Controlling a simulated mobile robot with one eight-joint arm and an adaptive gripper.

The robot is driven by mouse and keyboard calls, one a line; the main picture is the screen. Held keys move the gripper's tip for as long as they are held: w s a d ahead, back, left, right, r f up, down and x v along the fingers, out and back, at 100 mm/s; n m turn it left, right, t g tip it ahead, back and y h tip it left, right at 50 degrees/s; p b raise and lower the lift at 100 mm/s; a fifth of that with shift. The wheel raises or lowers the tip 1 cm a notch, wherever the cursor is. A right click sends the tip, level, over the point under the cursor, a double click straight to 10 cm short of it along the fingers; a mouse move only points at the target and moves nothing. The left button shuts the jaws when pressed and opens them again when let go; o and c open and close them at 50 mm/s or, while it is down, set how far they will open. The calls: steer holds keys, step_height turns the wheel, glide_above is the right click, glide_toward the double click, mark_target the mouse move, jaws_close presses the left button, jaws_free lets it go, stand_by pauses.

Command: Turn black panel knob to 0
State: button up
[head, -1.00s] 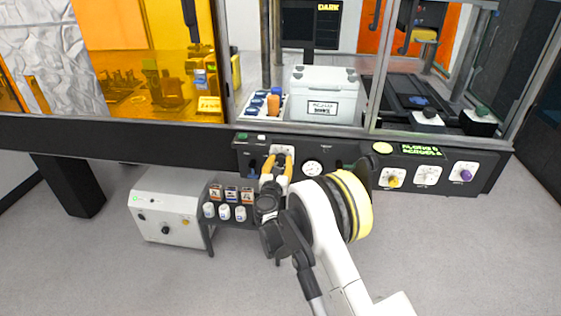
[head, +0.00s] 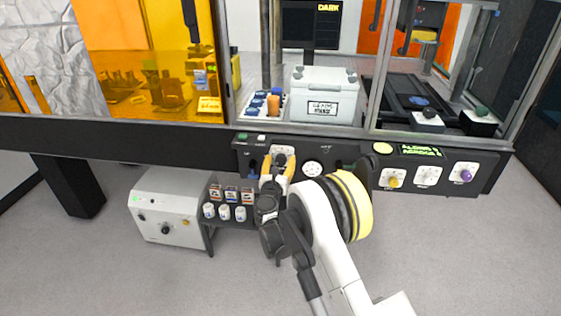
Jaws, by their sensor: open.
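The black panel knob (head: 280,158) is on a white plate (head: 282,149) on the dark front panel, left of the round gauge. My gripper (head: 279,165) is at this plate, with its yellow fingers open on either side of the knob. The fingers and wrist hide part of the knob and the lower part of its plate. I cannot read the scale marks or where the knob points.
A white round gauge (head: 312,168) is just right of my gripper. Further right are a yellow knob (head: 392,181), a white knob (head: 428,175) and a purple knob (head: 465,174). A grey box (head: 166,206) and a small rack (head: 231,213) stand below left.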

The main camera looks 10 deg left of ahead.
steer(key=s, duration=1.2)
steer(key=shift+a, duration=0.15)
steer(key=s+d+r+m+g+h, duration=0.2)
steer(key=s+d+r+m+g, duration=0.1)
steer(key=d+r+m, duration=0.55)
steer(key=s+d+r+m+g+h, duration=0.25)
steer(key=d+r+m, duration=0.5)
steer(key=d, duration=0.65)
steer(key=s+d+m+g+y, duration=0.1)
steer(key=s+d+m, duration=0.2)
steer(key=s+m, duration=0.3)
steer(key=s+d+f+m+g+y, duration=0.1)
steer(key=s+d+m+g+y, duration=0.1)
steer(key=s+m, duration=0.5)
steer(key=s+d+f+m+g+y, duration=0.1)
steer(key=s+d+m, duration=0.3)
steer(key=s, duration=1.2)
steer(key=m+g+y, duration=0.1)
steer(key=m, duration=0.2)
steer(key=shift+s+f, duration=0.25)
steer(key=shift+s, duration=0.05)
